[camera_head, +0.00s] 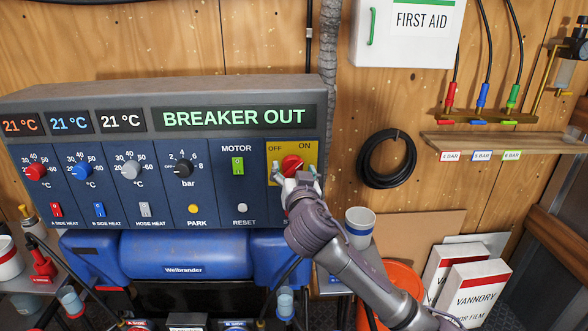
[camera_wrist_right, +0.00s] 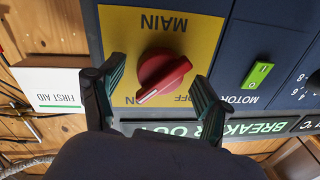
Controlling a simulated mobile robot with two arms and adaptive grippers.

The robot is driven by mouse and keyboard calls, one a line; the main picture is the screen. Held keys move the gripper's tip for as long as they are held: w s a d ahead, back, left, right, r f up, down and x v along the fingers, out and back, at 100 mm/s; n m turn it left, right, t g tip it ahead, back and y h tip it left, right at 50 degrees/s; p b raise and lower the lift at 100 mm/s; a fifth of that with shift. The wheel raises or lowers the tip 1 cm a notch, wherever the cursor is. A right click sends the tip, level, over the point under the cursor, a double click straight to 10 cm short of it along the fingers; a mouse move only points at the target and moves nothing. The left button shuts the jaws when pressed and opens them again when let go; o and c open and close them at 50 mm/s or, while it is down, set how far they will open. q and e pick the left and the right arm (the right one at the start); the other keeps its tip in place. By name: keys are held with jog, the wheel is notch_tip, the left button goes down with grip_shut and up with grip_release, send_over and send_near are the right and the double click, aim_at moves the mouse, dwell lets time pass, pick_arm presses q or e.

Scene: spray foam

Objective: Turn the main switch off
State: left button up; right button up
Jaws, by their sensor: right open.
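The main switch is a red rotary knob (camera_head: 291,162) on a yellow plate (camera_head: 308,150) at the right end of the blue control panel. In the right wrist view, upside down, the knob (camera_wrist_right: 162,75) has its white pointer mark towards the ON label. The OFF label lies to the other side, and MAIN is printed on the plate. My right gripper (camera_head: 295,173) is open in front of the plate. In the right wrist view its two fingers (camera_wrist_right: 157,76) stand on either side of the knob, with visible gaps. Contact with the plate cannot be told. My left gripper is out of view.
The green motor switch (camera_head: 238,166) and reset button (camera_head: 242,208) sit left of the plate. The display (camera_head: 233,117) above reads BREAKER OUT. A grey hose (camera_head: 328,60) runs down behind the panel's right end. A black cable coil (camera_head: 388,158) hangs on the wooden wall.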

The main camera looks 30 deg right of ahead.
jog(key=c, duration=1.2)
jog(key=n+p, duration=0.2)
jog(key=n, duration=0.1)
jog(key=n+p, duration=0.2)
jog(key=shift+r+g, duration=0.25)
jog(key=shift+g, duration=0.05)
jog(key=n+p, duration=0.2)
jog(key=n, duration=0.1)
jog(key=shift+r+p, duration=0.1)
jog(key=shift+p, duration=0.3)
jog(key=n+p, duration=0.4)
jog(key=n, duration=0.1)
jog(key=shift+g+h, duration=0.3)
jog(key=shift+g, duration=0.1)
jog(key=shift+a+n+p, duration=0.1)
jog(key=shift+n+p, duration=1.05)
jog(key=shift+n, duration=0.75)
jog(key=shift+h, duration=0.3)
